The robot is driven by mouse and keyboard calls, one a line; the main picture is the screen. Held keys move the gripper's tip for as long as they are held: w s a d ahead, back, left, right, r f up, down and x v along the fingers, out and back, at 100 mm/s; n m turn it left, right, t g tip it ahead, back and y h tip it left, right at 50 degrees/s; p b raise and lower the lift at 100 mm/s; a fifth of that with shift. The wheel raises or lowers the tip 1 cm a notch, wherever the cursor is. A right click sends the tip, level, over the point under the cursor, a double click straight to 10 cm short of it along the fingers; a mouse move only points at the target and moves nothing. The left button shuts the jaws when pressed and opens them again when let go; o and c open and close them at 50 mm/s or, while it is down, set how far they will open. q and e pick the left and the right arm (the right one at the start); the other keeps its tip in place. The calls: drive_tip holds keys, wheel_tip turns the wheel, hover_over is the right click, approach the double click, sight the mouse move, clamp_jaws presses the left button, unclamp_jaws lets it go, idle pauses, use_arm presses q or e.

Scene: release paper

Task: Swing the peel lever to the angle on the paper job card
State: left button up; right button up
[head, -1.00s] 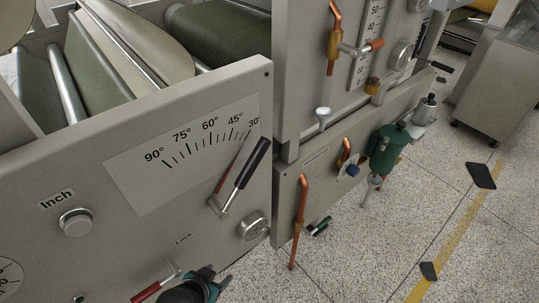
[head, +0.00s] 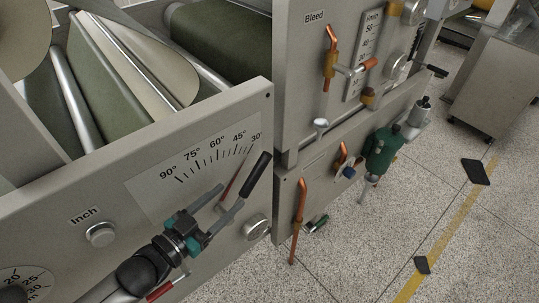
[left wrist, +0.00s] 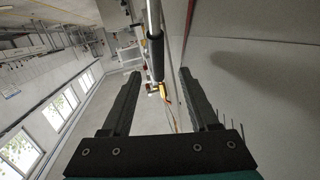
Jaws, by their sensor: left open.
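The peel lever has a black handle (head: 257,173) on a thin metal arm, tilted up and right on the grey side panel. A red pointer (head: 231,180) beside it reaches toward the 45°–30° end of the angle scale (head: 180,185), which runs from 90° to 30°. My left gripper (head: 230,198) is open just below the handle, its fingers pointing up and right. In the left wrist view the black handle (left wrist: 155,58) shows between the fingertips (left wrist: 159,74); no contact is visible. I see no job card. My right gripper is not in view.
An Inch button (head: 101,234) and a round knob (head: 256,227) sit on the same panel. A red-handled lever (head: 160,290) is under my left wrist. Copper pipes (head: 300,210) and a green canister (head: 383,150) are on the right.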

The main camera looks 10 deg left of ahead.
sight(270, 158)
use_arm(q)
drive_tip(key=shift+m+t+h, duration=0.3)
drive_tip(key=shift+m+h, duration=0.1)
drive_tip(key=shift+h, duration=0.5)
drive_tip(key=x, duration=0.5)
drive_tip(key=r+x, duration=0.1)
drive_tip(key=x, duration=0.8)
drive_tip(key=shift+w+d+r+p, duration=0.25)
drive_tip(key=shift+r+p, duration=0.05)
drive_tip(key=shift+p, duration=0.05)
clamp_jaws()
idle(0.5)
